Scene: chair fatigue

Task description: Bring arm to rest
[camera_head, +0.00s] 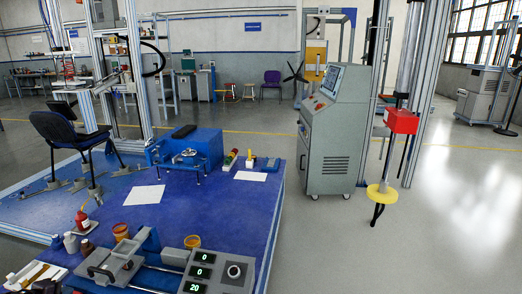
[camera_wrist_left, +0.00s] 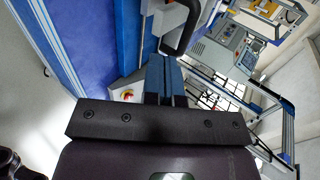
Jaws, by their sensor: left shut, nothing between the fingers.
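My left gripper (camera_wrist_left: 163,62) shows in the left wrist view. Its dark mounting block with screws crosses the lower middle, and two narrow blue-black fingers stand up from it, side by side and shut with nothing held. Neither of my grippers can be made out in the head view. My right gripper is in neither view.
A blue table (camera_head: 230,208) carries a control box (camera_head: 217,274) with green digits, a clamp device (camera_head: 113,265), small containers and white sheets. A blue chair (camera_head: 70,135) stands at left. A grey console (camera_head: 335,130) and a yellow-footed post (camera_head: 382,192) stand right.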

